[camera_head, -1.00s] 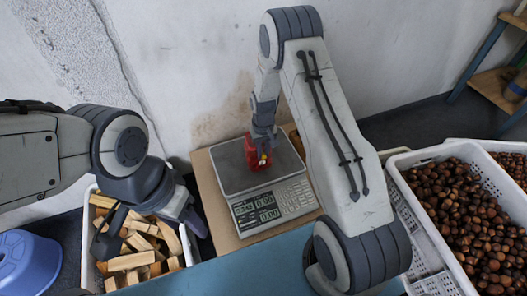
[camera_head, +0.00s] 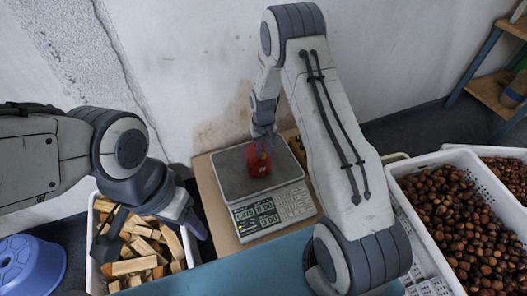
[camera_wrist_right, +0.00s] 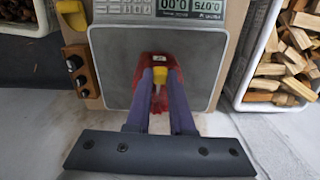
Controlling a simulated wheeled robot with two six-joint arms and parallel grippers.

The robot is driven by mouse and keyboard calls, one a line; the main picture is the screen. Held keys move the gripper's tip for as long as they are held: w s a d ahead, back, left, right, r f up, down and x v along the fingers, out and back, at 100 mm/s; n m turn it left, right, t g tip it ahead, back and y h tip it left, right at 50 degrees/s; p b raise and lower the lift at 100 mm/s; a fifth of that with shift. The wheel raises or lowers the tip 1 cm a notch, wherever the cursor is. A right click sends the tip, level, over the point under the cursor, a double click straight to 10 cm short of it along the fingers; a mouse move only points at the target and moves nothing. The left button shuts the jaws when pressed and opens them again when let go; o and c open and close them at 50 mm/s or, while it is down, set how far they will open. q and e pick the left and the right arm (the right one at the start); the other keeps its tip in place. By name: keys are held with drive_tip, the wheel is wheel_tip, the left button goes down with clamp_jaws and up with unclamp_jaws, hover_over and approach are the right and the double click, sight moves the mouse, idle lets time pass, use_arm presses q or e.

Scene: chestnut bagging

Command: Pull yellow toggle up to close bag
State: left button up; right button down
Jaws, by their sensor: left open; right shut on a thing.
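A small red bag (camera_head: 257,168) stands on the scale's metal plate; it also shows in the right wrist view (camera_wrist_right: 288,99). My right gripper (camera_head: 262,146) is over the top of the bag and shut on the yellow toggle (camera_head: 263,155). In the right wrist view the toggle (camera_wrist_right: 160,75) sits between the fingertips, against the red cloth. The fingers hide part of the bag, and I cannot tell how tightly its mouth is drawn. My left gripper (camera_head: 152,228) is open and empty, above the crate of wood.
The scale (camera_head: 232,182) rests on a brown board, its keypad and lit display towards me. A white crate (camera_head: 92,215) of wood pieces stands at left, beside a blue basin (camera_head: 30,265). White crates (camera_head: 418,225) of chestnuts are at right. A wall stands behind.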

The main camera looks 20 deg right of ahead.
sight(263, 154)
drive_tip(key=c, duration=0.7)
unclamp_jaws()
wheel_tip(263, 154, up, 10)
drive_tip(key=shift+r+p, duration=0.25)
drive_tip(key=shift+p, duration=0.3)
